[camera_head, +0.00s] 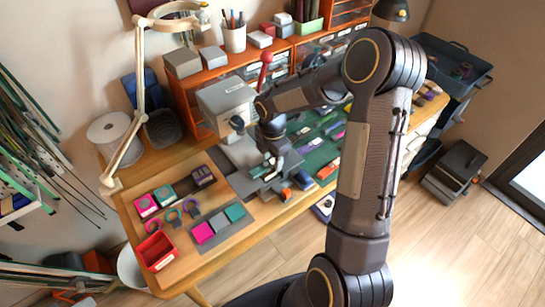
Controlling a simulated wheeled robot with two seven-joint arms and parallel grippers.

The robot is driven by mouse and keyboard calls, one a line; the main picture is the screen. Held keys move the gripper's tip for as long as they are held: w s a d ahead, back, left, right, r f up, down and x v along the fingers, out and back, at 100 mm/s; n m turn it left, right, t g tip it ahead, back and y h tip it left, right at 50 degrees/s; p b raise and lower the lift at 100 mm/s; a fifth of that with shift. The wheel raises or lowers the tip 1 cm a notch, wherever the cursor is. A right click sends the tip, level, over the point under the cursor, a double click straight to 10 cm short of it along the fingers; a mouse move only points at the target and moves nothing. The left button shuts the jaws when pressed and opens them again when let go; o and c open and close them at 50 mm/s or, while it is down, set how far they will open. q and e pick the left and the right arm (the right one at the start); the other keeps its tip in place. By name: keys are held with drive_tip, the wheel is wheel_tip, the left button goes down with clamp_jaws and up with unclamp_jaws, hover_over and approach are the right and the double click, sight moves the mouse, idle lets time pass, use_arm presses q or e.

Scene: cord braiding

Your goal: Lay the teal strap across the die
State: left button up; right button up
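My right gripper (270,168) points down over the grey bed of the press (235,150), in the middle of the table. A small teal piece (258,171), which looks like the teal strap, shows right at its fingertips. The fingers are too small and dark to tell whether they are closed on it. The die is hard to make out; it seems to lie on the press bed, partly hidden by the gripper. My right arm comes in from the lower right and covers part of the table. My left gripper is not in view.
A grey mat (226,237) with magenta, grey and teal squares lies at the front left, near a red tray (157,251) and coloured rings. A green mat (318,158) with several tools lies right of the press. A lamp (139,75) and white spool (108,132) stand left.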

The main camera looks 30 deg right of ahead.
drive_tip(key=shift+o, duration=0.2)
drive_tip(key=shift+r, duration=3.95)
drive_tip(key=s+a+r+m+t+y, duration=0.1)
drive_tip(key=s+a+r+m+t, duration=0.25)
drive_tip(key=s+r+m, duration=0.75)
drive_tip(key=s+a+f+m+t+y, duration=0.2)
drive_tip(key=s+a+m, duration=0.4)
drive_tip(key=s+m, duration=0.3)
drive_tip(key=shift+s+a+m+y, duration=0.15)
drive_tip(key=shift+s+m+y, duration=0.2)
drive_tip(key=shift+s, duration=0.8)
